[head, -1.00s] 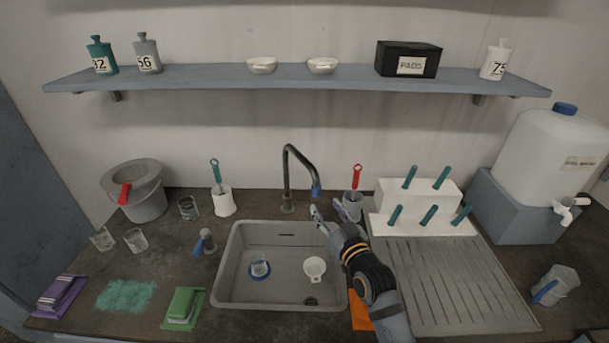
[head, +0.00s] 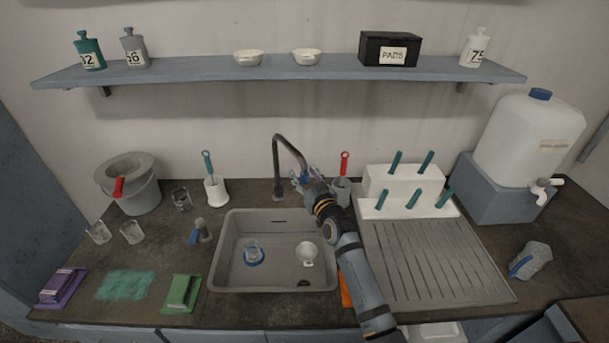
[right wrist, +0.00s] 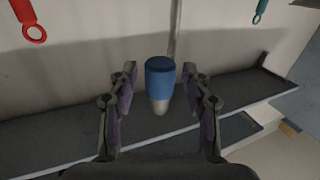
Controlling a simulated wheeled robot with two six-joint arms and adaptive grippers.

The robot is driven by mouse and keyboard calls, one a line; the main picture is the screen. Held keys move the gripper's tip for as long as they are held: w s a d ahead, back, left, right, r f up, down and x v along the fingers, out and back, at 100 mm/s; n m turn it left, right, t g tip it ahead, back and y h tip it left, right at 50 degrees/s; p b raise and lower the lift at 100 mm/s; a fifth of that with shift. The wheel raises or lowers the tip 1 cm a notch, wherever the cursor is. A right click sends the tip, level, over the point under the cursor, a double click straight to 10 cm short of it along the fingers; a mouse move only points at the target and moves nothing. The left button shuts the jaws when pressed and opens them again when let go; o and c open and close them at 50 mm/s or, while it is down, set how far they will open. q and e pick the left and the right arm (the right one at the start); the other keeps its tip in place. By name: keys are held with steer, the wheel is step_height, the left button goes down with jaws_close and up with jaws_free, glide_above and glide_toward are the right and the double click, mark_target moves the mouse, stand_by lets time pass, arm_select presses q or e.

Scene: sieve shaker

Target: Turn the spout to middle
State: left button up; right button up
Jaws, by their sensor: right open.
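The spout (head: 278,158) is a dark curved pipe behind the sink, arching to the right in the head view. Its blue tip is largely hidden by my gripper there. In the right wrist view the blue tip (right wrist: 160,80), with a pale nozzle end, sits between my open fingers, with room on both sides. My right gripper (head: 309,176) is open around the spout's tip; its fingers also show in the right wrist view (right wrist: 160,98). My left gripper is not in view.
The grey sink (head: 222,250) holds a blue-based glass (head: 253,253) and a white strainer-like cup (head: 306,252). A cup with a red-handled brush (head: 344,163) stands close right of my gripper. A white rack (head: 390,185) with teal pegs stands farther right.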

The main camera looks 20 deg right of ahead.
steer(key=shift+c, duration=0.3)
steer(key=c, duration=1)
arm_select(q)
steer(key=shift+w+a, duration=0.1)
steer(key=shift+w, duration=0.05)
arm_select(e)
jaws_close()
